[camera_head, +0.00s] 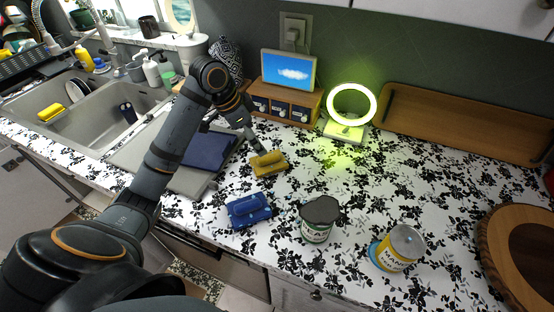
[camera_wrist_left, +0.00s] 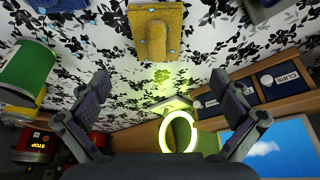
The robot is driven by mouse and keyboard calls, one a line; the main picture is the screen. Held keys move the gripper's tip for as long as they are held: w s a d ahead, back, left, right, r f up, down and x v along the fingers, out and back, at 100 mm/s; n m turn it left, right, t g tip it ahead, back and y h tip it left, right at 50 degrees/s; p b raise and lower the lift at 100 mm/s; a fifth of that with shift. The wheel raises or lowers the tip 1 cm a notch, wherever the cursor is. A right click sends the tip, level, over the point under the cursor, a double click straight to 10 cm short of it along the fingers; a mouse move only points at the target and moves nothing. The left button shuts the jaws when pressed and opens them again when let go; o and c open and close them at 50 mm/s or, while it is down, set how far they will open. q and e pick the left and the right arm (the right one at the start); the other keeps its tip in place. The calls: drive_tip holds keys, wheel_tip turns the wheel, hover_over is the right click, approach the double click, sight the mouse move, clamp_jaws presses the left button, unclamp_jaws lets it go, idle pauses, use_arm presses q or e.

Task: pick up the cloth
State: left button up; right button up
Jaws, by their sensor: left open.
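A dark navy, flat, folded piece that looks like cloth (camera_head: 209,150) lies on a grey board left of my left gripper. A smaller bright-blue folded item (camera_head: 249,210) lies on the counter nearer the front; I cannot tell which of the two is the cloth. My left gripper (camera_head: 254,146) is open and empty, just above and behind a yellow block (camera_head: 268,163). In the left wrist view, my left gripper's fingers (camera_wrist_left: 160,78) are spread wide with bare patterned counter between them, and the yellow block (camera_wrist_left: 157,30) with its raised middle is ahead of them. My right gripper is not in view.
A dark-topped can (camera_head: 318,222) and a yellow-labelled can (camera_head: 397,249) stand front right. A glowing ring lamp (camera_head: 352,103) and a wooden drawer box (camera_head: 284,104) with a screen stand behind. The sink (camera_head: 95,105) is left. Counter between the lamp and cans is clear.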

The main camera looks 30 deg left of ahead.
sight(268, 157)
use_arm(q)
drive_tip(key=shift+s+f, duration=0.15)
drive_tip(key=shift+s+d+f+p, duration=0.3)
drive_tip(key=shift+s+d+f, duration=0.2)
drive_tip(key=shift+s+f, duration=0.2)
drive_tip(key=f, duration=0.1)
drive_tip(key=w, duration=0.1)
drive_tip(key=w+f, duration=0.1)
drive_tip(key=shift+d+f, duration=0.25)
drive_tip(key=shift+f, duration=0.1)
drive_tip(key=shift+w+d+f+p, duration=0.1)
drive_tip(key=shift+d+f+p, duration=0.15)
drive_tip(key=shift+f, duration=0.25)
drive_tip(key=x, duration=0.4)
drive_tip(key=shift+w+a+p, duration=0.1)
drive_tip(key=shift+w+p, duration=0.2)
drive_tip(key=shift+w, duration=0.05)
drive_tip(key=shift+s, duration=0.1)
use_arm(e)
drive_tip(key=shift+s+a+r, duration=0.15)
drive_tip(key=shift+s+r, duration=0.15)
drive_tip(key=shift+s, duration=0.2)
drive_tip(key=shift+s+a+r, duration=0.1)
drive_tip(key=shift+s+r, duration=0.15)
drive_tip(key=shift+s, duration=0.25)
